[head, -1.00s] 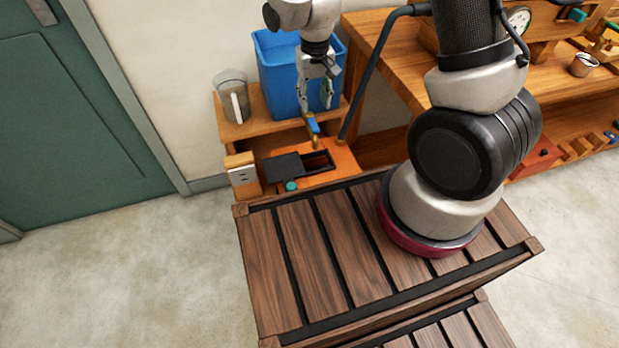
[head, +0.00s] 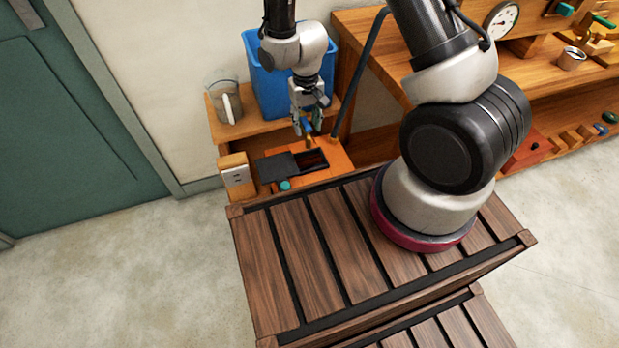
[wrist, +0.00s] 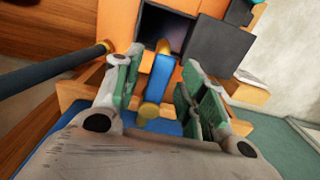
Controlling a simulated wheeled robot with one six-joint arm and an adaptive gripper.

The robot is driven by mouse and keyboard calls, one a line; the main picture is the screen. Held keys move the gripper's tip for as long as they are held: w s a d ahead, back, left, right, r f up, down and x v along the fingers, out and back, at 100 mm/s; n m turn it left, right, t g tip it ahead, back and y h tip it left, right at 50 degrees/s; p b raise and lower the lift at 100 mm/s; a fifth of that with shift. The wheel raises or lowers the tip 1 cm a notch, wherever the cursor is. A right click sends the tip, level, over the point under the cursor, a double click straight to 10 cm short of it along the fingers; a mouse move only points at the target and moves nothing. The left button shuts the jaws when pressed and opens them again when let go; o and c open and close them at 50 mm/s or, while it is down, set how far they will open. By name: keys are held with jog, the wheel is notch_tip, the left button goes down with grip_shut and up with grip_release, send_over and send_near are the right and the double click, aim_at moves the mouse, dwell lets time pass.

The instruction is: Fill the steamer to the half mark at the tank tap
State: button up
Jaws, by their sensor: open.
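The steamer looks to be the orange box (head: 326,161) with a dark opening and a dark lid (head: 277,166) slid to the left. The wrist view shows its opening (wrist: 165,28) and lid (wrist: 218,48). The blue tank (head: 262,82) stands on the wooden stand behind it. Its tap has a brass body and a blue lever (head: 308,130), above the box's back edge. My gripper (head: 309,116) is open, just over the tap. In the wrist view the blue lever (wrist: 160,78) lies between my spread fingers (wrist: 160,75), with gaps on both sides. The water level is hidden.
A clear jug with a white handle (head: 225,102) stands left of the tank. A pale socket on a wooden block (head: 236,175) is left of the box. A dark hose (head: 358,72) rises at the right. A workbench (head: 365,40) stands right; open floor lies left.

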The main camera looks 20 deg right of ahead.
jog(key=shift+c, duration=0.2)
jog(key=c, duration=0.8)
jog(key=shift+w+d+n, duration=0.45)
jog(key=shift+d+n, duration=0.25)
jog(key=shift+n, duration=1.45)
jog(key=shift+w+d+n, duration=0.5)
jog(key=shift+d+n, duration=0.15)
jog(key=shift+n, duration=1.45)
jog(key=shift+w+d+n, duration=0.45)
jog(key=shift+d+n, duration=0.25)
jog(key=shift+n, duration=1.45)
jog(key=shift+c, duration=0.2)
